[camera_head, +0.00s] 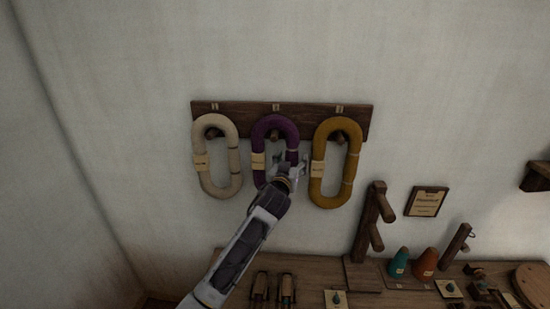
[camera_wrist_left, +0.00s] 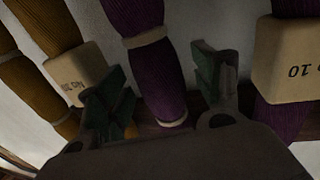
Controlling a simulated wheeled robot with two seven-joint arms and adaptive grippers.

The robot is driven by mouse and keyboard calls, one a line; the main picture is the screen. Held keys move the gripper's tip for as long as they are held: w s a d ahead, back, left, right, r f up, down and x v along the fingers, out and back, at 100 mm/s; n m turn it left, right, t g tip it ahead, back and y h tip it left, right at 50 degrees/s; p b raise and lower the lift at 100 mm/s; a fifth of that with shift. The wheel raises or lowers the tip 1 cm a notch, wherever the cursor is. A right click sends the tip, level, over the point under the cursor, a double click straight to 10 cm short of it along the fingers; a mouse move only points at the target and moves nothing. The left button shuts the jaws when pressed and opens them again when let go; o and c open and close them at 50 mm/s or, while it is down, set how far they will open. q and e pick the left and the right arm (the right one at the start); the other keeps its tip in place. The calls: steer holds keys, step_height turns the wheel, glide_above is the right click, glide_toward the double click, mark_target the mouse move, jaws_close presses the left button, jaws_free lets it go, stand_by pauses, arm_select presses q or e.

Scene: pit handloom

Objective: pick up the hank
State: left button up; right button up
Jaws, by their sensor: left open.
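Three looped hanks hang on pegs of a dark wooden rail (camera_head: 230,106) on the wall: a cream hank (camera_head: 235,162) at left, a purple hank (camera_head: 258,137) in the middle and a mustard hank (camera_head: 355,150) at right. Each has a paper label. My left gripper (camera_head: 292,163) is open at the right strand of the purple hank. In the left wrist view, that purple strand (camera_wrist_left: 155,70) passes between the spread fingers (camera_wrist_left: 160,85). I cannot tell whether they touch it. The mustard hank (camera_wrist_left: 40,25) is close beside the left finger there. My right gripper is not in view.
A wooden bench (camera_head: 390,299) below carries a peg stand (camera_head: 371,225), teal (camera_head: 398,263) and orange (camera_head: 425,264) cones and small tools. A framed notice (camera_head: 426,201) hangs at right. The wall left of the rail is bare.

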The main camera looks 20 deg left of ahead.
arm_select(q)
steer(key=shift+w, duration=0.55)
steer(key=c, duration=1.2)
steer(key=shift+r, duration=0.1)
steer(key=shift+c, duration=0.2)
